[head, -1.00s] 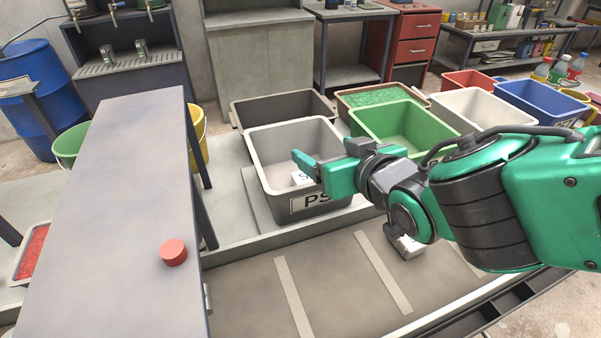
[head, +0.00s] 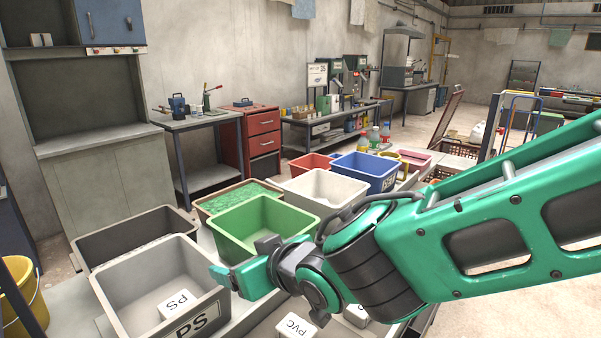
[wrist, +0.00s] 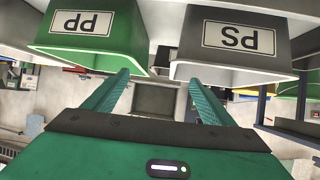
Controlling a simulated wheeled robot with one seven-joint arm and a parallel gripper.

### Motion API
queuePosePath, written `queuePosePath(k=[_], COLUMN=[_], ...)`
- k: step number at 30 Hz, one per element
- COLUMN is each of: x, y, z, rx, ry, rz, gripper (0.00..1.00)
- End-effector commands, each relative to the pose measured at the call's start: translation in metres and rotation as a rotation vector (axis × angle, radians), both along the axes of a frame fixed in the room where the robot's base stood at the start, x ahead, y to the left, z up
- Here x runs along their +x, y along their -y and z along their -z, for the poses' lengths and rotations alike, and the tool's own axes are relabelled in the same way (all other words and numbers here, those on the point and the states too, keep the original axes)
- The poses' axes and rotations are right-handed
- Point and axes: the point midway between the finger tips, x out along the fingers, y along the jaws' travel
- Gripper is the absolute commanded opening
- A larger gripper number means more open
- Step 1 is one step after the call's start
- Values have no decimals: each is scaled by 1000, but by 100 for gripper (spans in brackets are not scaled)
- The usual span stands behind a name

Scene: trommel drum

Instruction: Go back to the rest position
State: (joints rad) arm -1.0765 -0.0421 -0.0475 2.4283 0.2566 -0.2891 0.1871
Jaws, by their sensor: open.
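My gripper (head: 243,262) is open and empty. In the head view it points left, in front of the near corner of the green bin (head: 225,243) and beside the grey PS bin (head: 135,318). In the wrist view the two green fingers of my gripper (wrist: 158,85) are spread apart. They point at the gap between the green bin labelled PP (wrist: 120,30) and the PS bin (wrist: 230,70). A white block marked PS (head: 180,300) lies inside the PS bin.
A white PVC block (head: 297,327) and another white block (head: 357,315) lie below my arm. A white bin (head: 320,185), a blue bin (head: 368,172) and a red bin (head: 310,168) stand behind. A workbench (head: 335,128) stands further back.

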Motion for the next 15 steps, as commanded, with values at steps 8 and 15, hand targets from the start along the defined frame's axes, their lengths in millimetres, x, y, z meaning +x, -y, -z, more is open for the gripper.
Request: queuePosePath(k=[8,15], x=[62,57], y=[163,303], z=[22,41], rx=[-138,-218], ry=[-164,-358], rz=[315,571], gripper=[78,78])
